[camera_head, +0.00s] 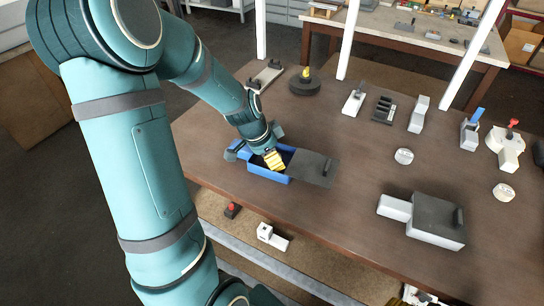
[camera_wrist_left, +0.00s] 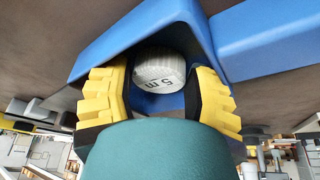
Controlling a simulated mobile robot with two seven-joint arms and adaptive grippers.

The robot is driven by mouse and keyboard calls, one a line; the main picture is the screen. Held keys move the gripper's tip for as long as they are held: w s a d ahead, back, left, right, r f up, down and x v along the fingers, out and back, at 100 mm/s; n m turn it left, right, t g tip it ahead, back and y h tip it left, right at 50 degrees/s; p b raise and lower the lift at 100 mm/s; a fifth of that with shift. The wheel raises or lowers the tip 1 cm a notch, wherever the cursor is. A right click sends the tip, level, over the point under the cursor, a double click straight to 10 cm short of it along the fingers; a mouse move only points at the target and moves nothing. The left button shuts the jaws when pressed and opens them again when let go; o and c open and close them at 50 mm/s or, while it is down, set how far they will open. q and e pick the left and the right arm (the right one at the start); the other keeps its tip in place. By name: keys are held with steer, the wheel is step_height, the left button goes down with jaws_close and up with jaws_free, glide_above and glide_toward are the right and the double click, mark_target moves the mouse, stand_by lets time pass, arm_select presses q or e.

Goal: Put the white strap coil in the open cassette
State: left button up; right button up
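The blue cassette (camera_head: 268,174) stands near the table's left front edge. Its dark grey lid (camera_head: 316,168) is slid to the right, so the compartment is open. My left gripper (camera_head: 274,160), with yellow fingers, reaches down into it. In the left wrist view, the white strap coil (camera_wrist_left: 160,68), marked "5 m", lies inside the blue walls (camera_wrist_left: 130,35) of the cassette. The fingers of my left gripper (camera_wrist_left: 158,95) are spread on either side of the coil, with a small gap visible. The coil is hidden in the head view. My right gripper is not in view.
Two other white coils (camera_head: 404,156) (camera_head: 503,192) lie on the table (camera_head: 350,190). A white cassette with a dark lid (camera_head: 436,220) stands at the front right. Several small tools and holders stand along the back.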

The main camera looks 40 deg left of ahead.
arm_select(q)
steer(key=shift+r, duration=0.2)
steer(key=p+v, duration=0.1)
steer(key=v, duration=1.1)
steer(key=shift+f, duration=0.1)
stand_by(0.3)
